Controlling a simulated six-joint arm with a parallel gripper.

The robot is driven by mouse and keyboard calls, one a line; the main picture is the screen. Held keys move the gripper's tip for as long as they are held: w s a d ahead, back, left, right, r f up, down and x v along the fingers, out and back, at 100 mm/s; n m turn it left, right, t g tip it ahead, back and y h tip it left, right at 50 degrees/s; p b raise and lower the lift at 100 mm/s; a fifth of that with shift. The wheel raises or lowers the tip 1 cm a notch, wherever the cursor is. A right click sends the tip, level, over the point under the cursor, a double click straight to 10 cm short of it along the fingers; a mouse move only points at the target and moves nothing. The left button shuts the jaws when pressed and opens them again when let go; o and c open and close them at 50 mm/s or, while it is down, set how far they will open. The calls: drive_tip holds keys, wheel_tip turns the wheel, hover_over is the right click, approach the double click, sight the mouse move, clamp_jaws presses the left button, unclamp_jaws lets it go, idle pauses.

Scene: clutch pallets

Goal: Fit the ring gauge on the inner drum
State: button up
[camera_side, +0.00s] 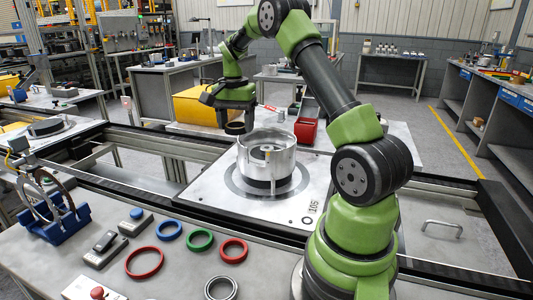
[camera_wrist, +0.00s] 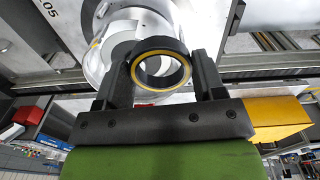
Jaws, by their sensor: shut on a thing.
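My gripper (camera_side: 235,115) is shut on a dark ring (camera_side: 235,128), taken as the ring gauge. In the wrist view the gripper (camera_wrist: 160,66) has a finger on each side of the ring (camera_wrist: 178,82), which is black with a yellow inner edge. The silver drum (camera_side: 281,158) stands upright on the pallet plate (camera_side: 215,186), with a smaller hub inside its open top. The ring is above and left of the drum in the side view, apart from it. In the wrist view the drum (camera_wrist: 94,62) lies beyond the ring, which partly hides it.
Red, blue and green rings (camera_side: 199,240) and a steel ring (camera_side: 220,288) lie on the front bench. A blue stand (camera_side: 58,222) holding large rings is at left. A red bin (camera_side: 308,130) and a yellow box (camera_side: 200,106) stand behind the pallet.

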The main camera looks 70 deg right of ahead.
sight(267, 148)
drive_tip(key=s+d+r+m, duration=0.3)
drive_tip(key=s+d+m, duration=0.15)
drive_tip(key=d, duration=0.25)
drive_tip(key=f, duration=0.6)
drive_tip(key=s+f, duration=0.1)
drive_tip(key=f, duration=0.3)
drive_tip(key=shift+d, duration=0.2)
drive_tip(key=shift+f, duration=0.1)
drive_tip(key=shift+f, duration=0.45)
drive_tip(key=o, duration=1)
